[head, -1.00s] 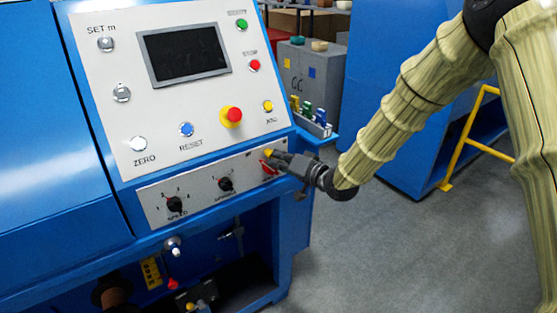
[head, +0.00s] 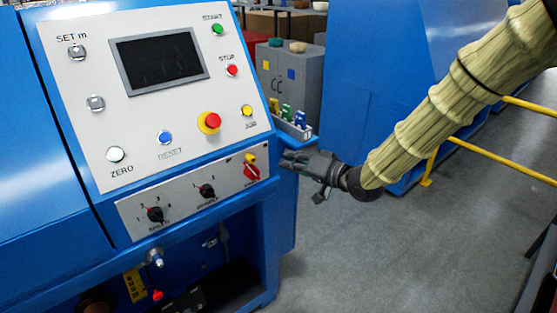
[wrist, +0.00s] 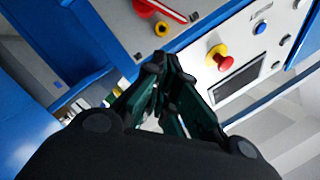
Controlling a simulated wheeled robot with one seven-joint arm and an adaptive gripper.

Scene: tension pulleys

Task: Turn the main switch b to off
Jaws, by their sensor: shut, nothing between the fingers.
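The main switch, a red rotary handle (head: 252,171) with a yellow piece just above it, sits at the right end of the lower grey panel in the head view. I cannot read a switch label or its position marks. In the wrist view the red handle (wrist: 160,9) is at the top edge, partly cut off, with a pale line along it. My gripper (head: 284,160) is shut and empty, just right of the switch and apart from it. Its dark fingers (wrist: 172,64) meet in the middle of the wrist view.
Above are a screen (head: 158,63), several buttons and a red-and-yellow emergency button (head: 209,122). A grey cabinet (head: 290,80) stands behind. The floor (head: 370,250) at right is clear near the machine.

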